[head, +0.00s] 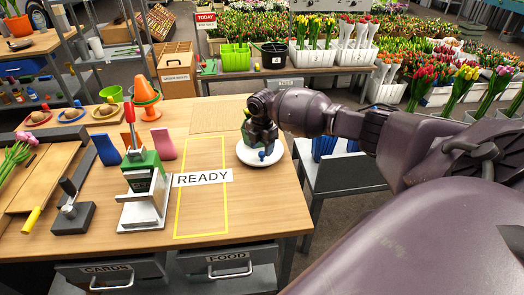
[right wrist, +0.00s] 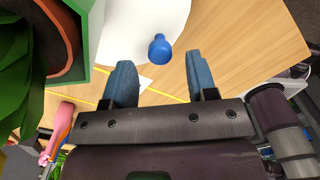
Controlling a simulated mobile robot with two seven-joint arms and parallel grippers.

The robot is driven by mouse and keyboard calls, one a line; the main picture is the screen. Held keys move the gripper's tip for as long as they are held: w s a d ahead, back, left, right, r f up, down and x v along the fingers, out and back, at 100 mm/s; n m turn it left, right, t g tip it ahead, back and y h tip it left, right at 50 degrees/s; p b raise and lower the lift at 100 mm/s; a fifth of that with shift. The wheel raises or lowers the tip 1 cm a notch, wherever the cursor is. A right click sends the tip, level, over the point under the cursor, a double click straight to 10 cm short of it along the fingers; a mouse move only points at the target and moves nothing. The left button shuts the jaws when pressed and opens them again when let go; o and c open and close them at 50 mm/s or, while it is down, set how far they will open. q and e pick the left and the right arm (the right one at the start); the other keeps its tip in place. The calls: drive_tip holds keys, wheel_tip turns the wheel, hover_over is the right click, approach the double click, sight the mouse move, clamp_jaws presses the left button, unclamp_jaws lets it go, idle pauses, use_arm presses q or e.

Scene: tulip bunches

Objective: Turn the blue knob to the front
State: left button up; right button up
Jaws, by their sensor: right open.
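The blue knob (head: 262,155) stands at the near rim of a round white base (head: 246,159) at the right of the table. In the right wrist view the knob (right wrist: 159,48) shows just beyond the gap between the fingertips, with white base (right wrist: 125,25) around it. My right gripper (right wrist: 160,68) is open, one blue-grey finger to each side, and not touching the knob. In the head view the right gripper (head: 264,142) is above the base and hides part of it. My left gripper is out of view.
The READY card (head: 203,178) lies across a yellow outlined area left of the base. A green and grey press (head: 145,190), an orange cone stack (head: 146,98) and pink and blue upright pieces stand farther left. The table's right edge is close to the base.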

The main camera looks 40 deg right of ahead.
wheel_tip(320, 180, up, 8)
drive_tip(key=shift+r, duration=0.15)
idle(0.6)
